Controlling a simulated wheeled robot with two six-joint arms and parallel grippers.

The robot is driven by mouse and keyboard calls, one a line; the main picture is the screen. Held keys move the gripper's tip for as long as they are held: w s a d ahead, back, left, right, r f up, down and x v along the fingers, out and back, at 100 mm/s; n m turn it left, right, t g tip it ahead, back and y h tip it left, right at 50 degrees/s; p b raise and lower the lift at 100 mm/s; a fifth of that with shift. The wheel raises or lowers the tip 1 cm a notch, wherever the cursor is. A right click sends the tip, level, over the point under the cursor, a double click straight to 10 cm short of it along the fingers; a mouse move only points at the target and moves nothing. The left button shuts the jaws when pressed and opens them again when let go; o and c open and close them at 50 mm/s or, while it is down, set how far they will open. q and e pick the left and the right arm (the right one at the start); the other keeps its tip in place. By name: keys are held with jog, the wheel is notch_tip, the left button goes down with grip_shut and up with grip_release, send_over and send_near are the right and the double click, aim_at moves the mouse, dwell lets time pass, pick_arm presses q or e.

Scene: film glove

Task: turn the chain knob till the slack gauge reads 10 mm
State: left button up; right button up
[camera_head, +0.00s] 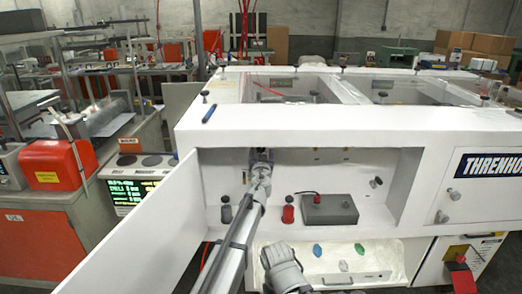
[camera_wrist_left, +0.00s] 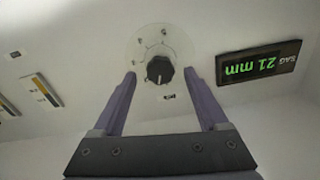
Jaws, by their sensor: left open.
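The chain knob (camera_wrist_left: 160,69) is black and round with a pale pointer mark, on a clear round plate with several small marks in the left wrist view. The slack gauge (camera_wrist_left: 258,63) is a dark display to its right, showing upside down a green 21 mm. My left gripper (camera_wrist_left: 160,78) is open, its two fingers on either side of the knob in the picture. I cannot tell whether they touch it. In the head view the left gripper (camera_head: 261,160) is inside the white recess and hides the knob.
The recess (camera_head: 330,170) has a raised floor with a grey box (camera_head: 329,210), a red bottle-like part (camera_head: 288,211) and a dark one (camera_head: 226,211). An open white door (camera_head: 135,240) stands at its left. A tray with small coloured pieces (camera_head: 360,248) lies below.

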pick_arm(q)
jog(key=w, duration=0.2)
jog(key=shift+w, duration=0.4)
jog(key=shift+c, duration=0.3)
grip_shut()
